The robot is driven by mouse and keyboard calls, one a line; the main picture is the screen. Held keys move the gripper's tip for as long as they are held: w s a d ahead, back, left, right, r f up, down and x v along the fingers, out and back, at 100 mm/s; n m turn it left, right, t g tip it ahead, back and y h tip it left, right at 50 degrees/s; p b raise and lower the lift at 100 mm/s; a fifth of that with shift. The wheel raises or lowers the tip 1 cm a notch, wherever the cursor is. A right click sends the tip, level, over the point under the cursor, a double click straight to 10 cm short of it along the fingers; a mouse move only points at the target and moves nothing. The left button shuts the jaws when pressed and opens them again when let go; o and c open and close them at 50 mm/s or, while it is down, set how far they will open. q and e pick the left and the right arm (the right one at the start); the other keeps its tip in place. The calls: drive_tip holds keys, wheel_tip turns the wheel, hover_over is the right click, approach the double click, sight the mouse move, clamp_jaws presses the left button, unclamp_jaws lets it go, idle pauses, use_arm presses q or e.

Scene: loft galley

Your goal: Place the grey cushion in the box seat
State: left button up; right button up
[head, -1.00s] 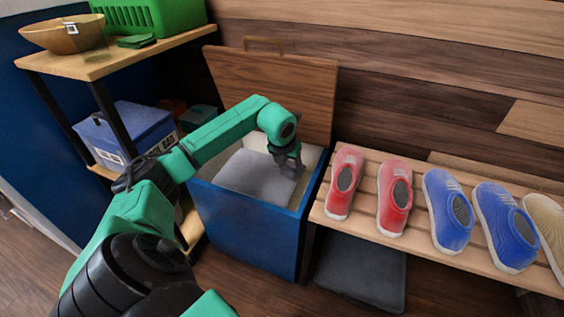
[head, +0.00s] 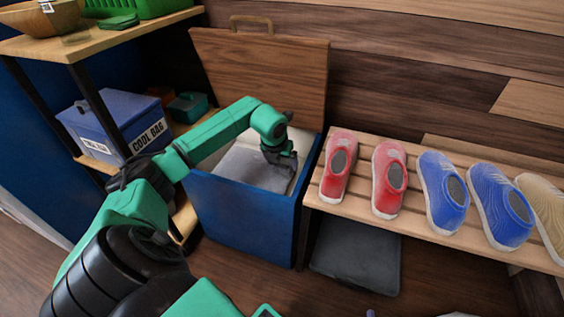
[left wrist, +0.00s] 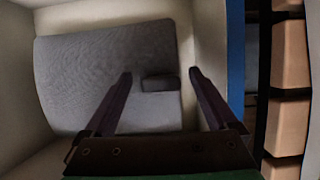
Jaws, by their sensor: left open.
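The grey cushion (head: 243,168) lies inside the blue box seat (head: 243,215), whose wooden lid (head: 262,75) stands open against the wall. In the left wrist view, the cushion (left wrist: 100,75) fills much of the pale box interior and has a small dark tab (left wrist: 160,83). My left gripper (head: 280,160) is inside the box opening, over the cushion's right part. In the left wrist view, its fingers (left wrist: 161,74) are spread on either side of the tab and hold nothing. Whether the fingertips touch the cushion cannot be told. My right gripper is not visible.
A slatted bench (head: 410,220) with red, blue and tan shoes stands right of the box. A dark flat pad (head: 355,262) lies below it. On the left, a shelf (head: 90,45) holds a wooden bowl (head: 40,18), a green crate (head: 130,7) and a blue cool bag (head: 115,125).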

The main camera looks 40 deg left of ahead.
use_arm(q)
drive_tip(key=p+v, duration=0.3)
drive_tip(key=v, duration=0.9)
drive_tip(key=shift+p, duration=0.35)
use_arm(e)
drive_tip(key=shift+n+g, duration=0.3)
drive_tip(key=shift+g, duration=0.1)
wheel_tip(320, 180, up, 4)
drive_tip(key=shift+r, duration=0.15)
